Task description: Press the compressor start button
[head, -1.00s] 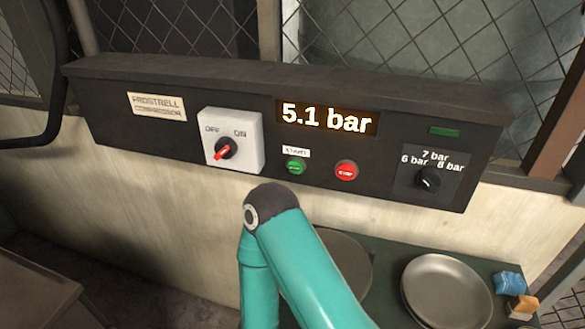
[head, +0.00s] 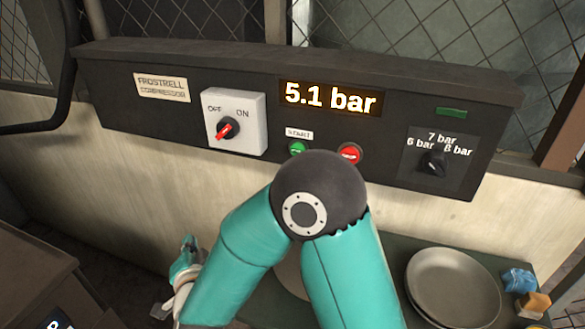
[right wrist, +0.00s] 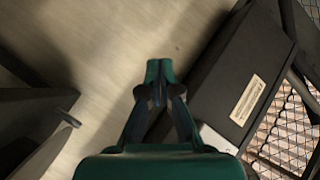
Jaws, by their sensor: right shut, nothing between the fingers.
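The compressor panel (head: 380,140) spans the head view, its display (head: 330,97) reading 5.1 bar. The green start button (head: 297,147) sits under a START label, its lower edge close to or behind my right elbow. The red button (head: 349,153) is to its right, also partly covered. My right gripper (head: 188,243) is low at the left in the head view, below the panel and apart from it. In the right wrist view its fingers (right wrist: 160,68) are shut and empty, with the dark panel (right wrist: 245,75) to their right. My left gripper is not in view.
A white OFF/ON switch (head: 236,122) with a red handle is left of the start button. A pressure knob (head: 433,163) is at the right. Plates (head: 453,285), a blue sponge (head: 518,281) and an orange block (head: 533,305) lie below. A brown cabinet (head: 35,280) stands lower left.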

